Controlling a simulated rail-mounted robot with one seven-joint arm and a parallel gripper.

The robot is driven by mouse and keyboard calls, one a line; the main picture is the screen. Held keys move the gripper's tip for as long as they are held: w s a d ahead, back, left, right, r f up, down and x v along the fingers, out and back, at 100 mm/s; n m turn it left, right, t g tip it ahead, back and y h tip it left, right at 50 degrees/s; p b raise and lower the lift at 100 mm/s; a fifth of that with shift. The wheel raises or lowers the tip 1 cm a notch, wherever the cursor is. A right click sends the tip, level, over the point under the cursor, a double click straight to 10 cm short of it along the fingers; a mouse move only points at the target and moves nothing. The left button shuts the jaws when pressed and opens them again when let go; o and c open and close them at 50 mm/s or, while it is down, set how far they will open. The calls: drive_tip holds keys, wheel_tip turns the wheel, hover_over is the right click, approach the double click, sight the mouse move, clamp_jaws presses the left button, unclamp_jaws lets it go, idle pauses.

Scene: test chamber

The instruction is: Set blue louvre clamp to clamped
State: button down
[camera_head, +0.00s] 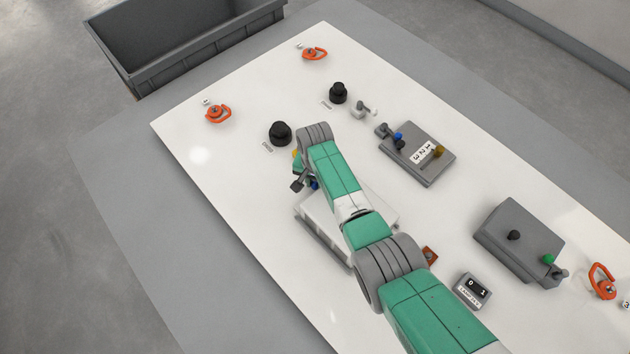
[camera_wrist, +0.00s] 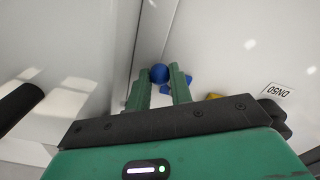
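My gripper (camera_wrist: 162,75) shows in the wrist view with its two green fingers apart. A round blue knob (camera_wrist: 159,73) sits at the fingertips, between them. Whether the fingers touch the knob is not clear. More blue, apparently of the blue clamp (camera_wrist: 177,89), shows behind and beside the right finger. It lies close to white walls or panels. In the head view, a small bit of blue (camera_head: 314,184) shows beside a white box-like unit (camera_head: 335,222). My arm hides most of that spot and the fingers there.
A yellow part (camera_wrist: 214,96) and a label reading DN50 (camera_wrist: 277,91) are right of the fingers. On the white table stand a grey lever box (camera_head: 420,165), another grey box (camera_head: 515,245), black knobs (camera_head: 280,134) and orange handles (camera_head: 217,114). A grey bin (camera_head: 190,55) is behind.

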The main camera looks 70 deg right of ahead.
drive_tip(key=shift+s, duration=0.1)
drive_tip(key=shift+s+d+n+p, duration=0.1)
drive_tip(key=shift+s+n+p, duration=0.05)
drive_tip(key=shift+n, duration=0.4)
drive_tip(key=shift+s+d+n+p, duration=0.1)
drive_tip(key=shift+n+p, duration=0.05)
drive_tip(key=shift+n, duration=0.4)
drive_tip(key=shift+s+d+n, duration=0.2)
drive_tip(key=shift+n, duration=0.65)
drive_tip(key=shift+s+d+n, duration=0.2)
drive_tip(key=shift+n, duration=0.65)
drive_tip(key=c, duration=1.5)
unclamp_jaws()
drive_tip(key=shift+c, duration=0.2)
